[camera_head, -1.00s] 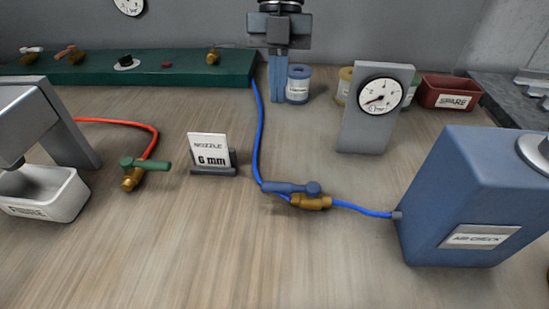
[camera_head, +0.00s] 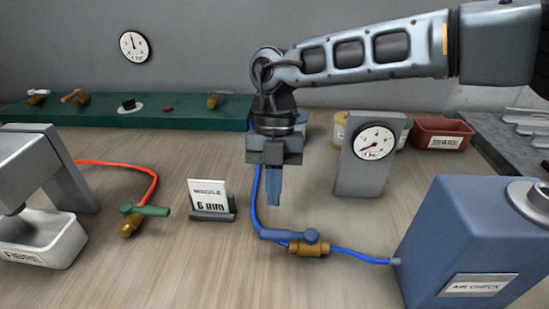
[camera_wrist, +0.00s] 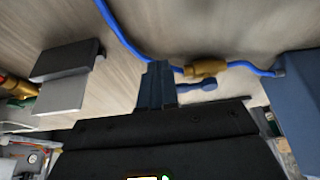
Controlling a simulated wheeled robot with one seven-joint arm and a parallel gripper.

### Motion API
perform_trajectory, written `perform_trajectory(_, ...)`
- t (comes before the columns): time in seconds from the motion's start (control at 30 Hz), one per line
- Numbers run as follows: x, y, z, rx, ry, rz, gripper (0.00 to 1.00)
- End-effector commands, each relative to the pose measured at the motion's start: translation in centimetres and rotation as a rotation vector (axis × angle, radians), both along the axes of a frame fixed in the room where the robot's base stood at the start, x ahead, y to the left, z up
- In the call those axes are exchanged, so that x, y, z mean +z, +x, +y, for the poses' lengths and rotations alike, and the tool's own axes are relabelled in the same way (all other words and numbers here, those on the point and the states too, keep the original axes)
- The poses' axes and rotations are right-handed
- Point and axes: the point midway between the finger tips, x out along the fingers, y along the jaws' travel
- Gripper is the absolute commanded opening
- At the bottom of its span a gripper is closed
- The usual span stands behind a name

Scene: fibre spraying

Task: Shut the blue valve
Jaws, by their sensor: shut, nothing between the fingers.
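The blue valve has a brass body (camera_head: 310,249) in line with the blue hose and a blue lever handle (camera_head: 289,236) on top. The handle lies roughly along the hose line, its knob over the brass body and its free end to the left. My gripper (camera_head: 272,208) is shut and empty, pointing down above and behind the handle, apart from it. In the wrist view, the shut fingers (camera_wrist: 158,70) show left of the brass body (camera_wrist: 207,68) and the blue handle (camera_wrist: 198,86).
A blue AIR CHECK box (camera_head: 455,245) stands at right, joined to the hose. A gauge stand (camera_head: 373,155) is behind. A nozzle sign (camera_head: 210,198) is at left, with a green-handled valve (camera_head: 145,210) on a red hose beyond it. The table front is clear.

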Motion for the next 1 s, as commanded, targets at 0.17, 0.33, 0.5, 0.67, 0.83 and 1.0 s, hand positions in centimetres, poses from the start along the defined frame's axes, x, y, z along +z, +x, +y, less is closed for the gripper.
perform_trajectory(0.17, 0.4, -2.4, 0.0, 0.003, 0.001, -0.001, 0.0)
perform_trajectory(0.33, 0.3, -3.6, 0.1, 0.0, 0.0, -0.001, 0.0)
perform_trajectory(0.5, 0.2, -3.9, 0.1, -0.001, 0.001, -0.001, 0.0)
perform_trajectory(0.67, 0.2, -3.9, 0.1, -0.001, 0.0, -0.001, 0.0)
perform_trajectory(0.83, 0.2, -3.9, 0.2, 0.003, 0.0, -0.001, 0.0)
perform_trajectory(1.0, 0.2, -4.2, 0.3, 0.039, -0.001, -0.001, 0.0)
